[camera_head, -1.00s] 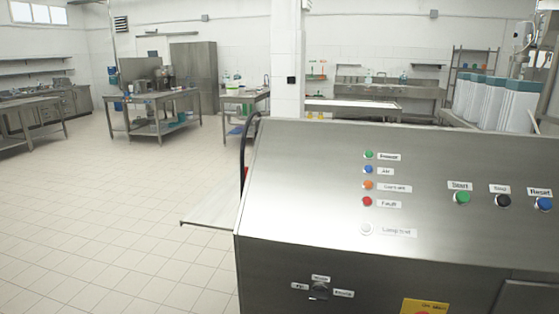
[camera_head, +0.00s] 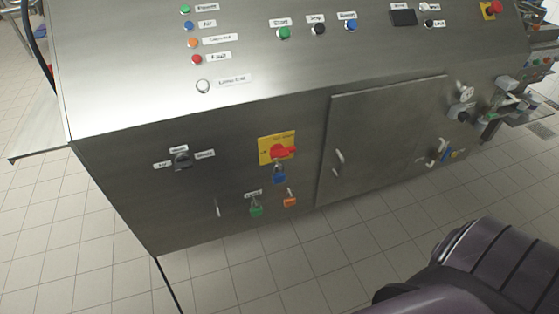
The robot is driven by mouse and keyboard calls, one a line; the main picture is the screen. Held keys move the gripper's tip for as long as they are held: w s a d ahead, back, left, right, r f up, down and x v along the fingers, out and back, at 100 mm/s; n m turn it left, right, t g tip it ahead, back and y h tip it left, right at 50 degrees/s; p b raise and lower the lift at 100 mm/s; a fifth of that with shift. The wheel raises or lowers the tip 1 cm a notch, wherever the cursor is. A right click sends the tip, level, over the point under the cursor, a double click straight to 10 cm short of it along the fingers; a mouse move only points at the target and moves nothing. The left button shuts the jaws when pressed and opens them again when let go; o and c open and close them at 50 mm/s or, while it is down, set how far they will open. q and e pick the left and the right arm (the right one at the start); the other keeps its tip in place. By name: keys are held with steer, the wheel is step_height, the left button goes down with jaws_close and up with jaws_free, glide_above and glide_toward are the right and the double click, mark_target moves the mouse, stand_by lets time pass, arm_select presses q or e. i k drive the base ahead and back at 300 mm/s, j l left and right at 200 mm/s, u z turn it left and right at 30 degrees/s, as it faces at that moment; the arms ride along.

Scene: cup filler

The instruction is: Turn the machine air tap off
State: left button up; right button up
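The machine (camera_head: 230,120) is a large steel cabinet with a sloped control panel and an upright front. Low on the front's right side is a small metal handle-like fitting (camera_head: 439,150) with blue and yellow parts beside it. It may be the air tap, but it is too small to tell its position. A round gauge-like part (camera_head: 466,92) sits above it. Neither gripper is in view. A dark purple link of my own arm shows at the bottom right.
A red switch on a yellow plate (camera_head: 280,149), a black selector (camera_head: 182,160) and a closed door (camera_head: 385,135) are on the front. Metal fittings (camera_head: 510,97) stick out at the right end. Tiled floor (camera_head: 290,270) lies open before the machine.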

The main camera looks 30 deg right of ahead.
mark_target(446, 155)
steer(key=z, duration=0.8)
